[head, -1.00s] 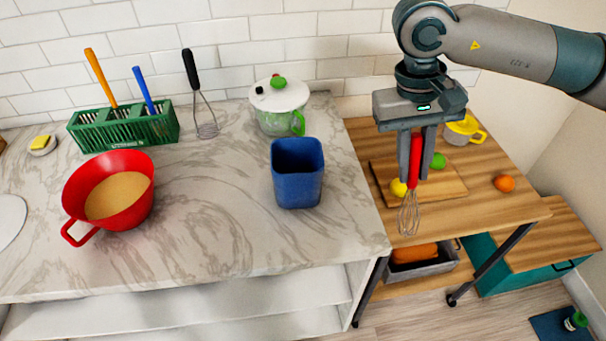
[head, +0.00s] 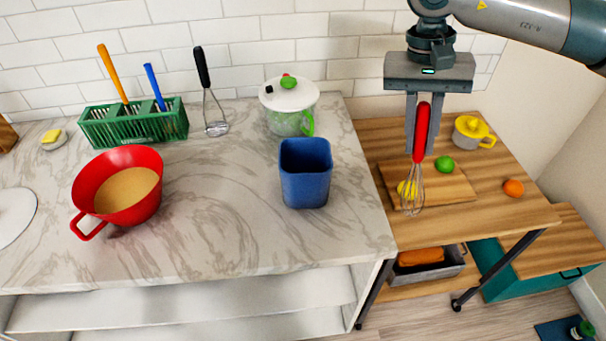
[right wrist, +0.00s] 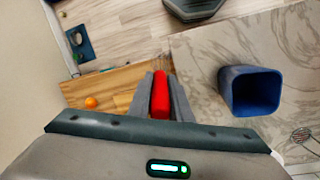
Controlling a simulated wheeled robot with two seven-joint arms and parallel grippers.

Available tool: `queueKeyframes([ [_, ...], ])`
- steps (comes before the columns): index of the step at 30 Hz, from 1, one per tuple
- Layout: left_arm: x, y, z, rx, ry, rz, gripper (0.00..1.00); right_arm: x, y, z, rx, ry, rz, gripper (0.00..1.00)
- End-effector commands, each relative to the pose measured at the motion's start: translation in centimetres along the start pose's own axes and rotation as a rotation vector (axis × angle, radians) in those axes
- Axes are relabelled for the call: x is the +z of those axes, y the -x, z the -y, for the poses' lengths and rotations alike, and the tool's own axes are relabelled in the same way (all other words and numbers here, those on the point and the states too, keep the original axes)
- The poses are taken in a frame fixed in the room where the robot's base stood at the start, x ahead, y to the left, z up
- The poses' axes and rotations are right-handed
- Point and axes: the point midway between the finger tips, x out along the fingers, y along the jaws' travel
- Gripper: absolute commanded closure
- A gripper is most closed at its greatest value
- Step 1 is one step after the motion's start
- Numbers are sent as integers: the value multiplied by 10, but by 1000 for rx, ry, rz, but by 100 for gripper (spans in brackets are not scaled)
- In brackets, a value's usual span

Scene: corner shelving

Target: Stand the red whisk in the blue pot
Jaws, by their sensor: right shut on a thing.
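The blue pot (head: 305,182) stands upright and open on the marble counter, near its right end. It also shows in the right wrist view (right wrist: 252,92), to the right of my fingers. The red whisk (head: 421,130) hangs upright, wires down, in front of the wooden cart. Its red handle shows between my fingers in the right wrist view (right wrist: 160,98). My right gripper (head: 419,150) is shut on the handle, to the right of the pot and apart from it. My left gripper is in neither view.
A red bowl (head: 150,192) with tan contents and a green rack (head: 140,130) are on the left of the counter. A white-lidded pot (head: 289,122) stands just behind the blue pot. The cart bears a cutting board (head: 455,184), fruit and a yellow-lidded cup (head: 470,135).

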Motion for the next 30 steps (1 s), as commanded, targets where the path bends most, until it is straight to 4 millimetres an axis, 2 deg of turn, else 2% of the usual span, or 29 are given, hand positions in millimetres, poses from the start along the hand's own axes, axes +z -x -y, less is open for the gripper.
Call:
queueKeyframes([
  [17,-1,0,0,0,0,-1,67,2,-2,0,2,11,-2,100],
  [30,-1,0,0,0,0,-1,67,39,-36,-8,32,290,-50,100],
])
